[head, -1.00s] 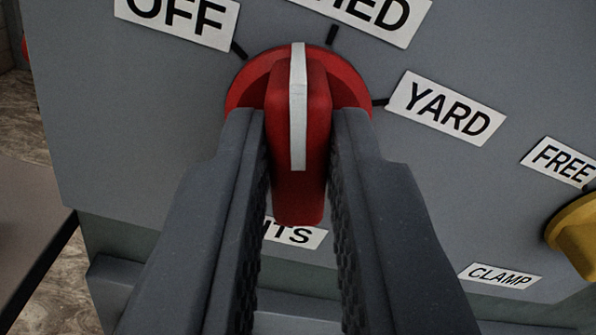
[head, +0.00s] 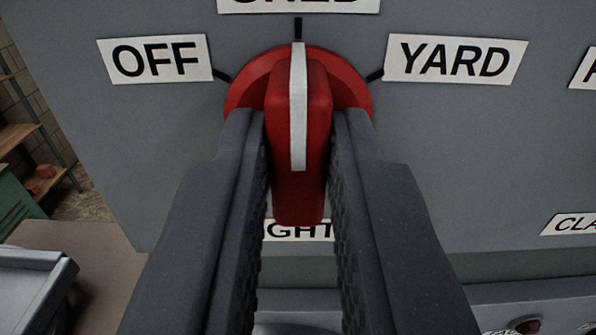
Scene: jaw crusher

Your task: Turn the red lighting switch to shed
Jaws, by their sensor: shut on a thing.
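The red lighting switch (head: 316,205) is a round knob with a raised grip and a white pointer line, on a grey panel (head: 420,150). My gripper (head: 299,135) is shut on its grip, one finger on each side. The white line points straight up at the black tick under the top label (head: 300,4), which is cut off by the frame and seems to read SHED. The OFF label (head: 155,59) is at the upper left and the YARD label (head: 456,60) at the upper right. A label under the knob (head: 298,230) is partly hidden by my fingers.
A label starting CLA (head: 573,224) is at the right edge.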

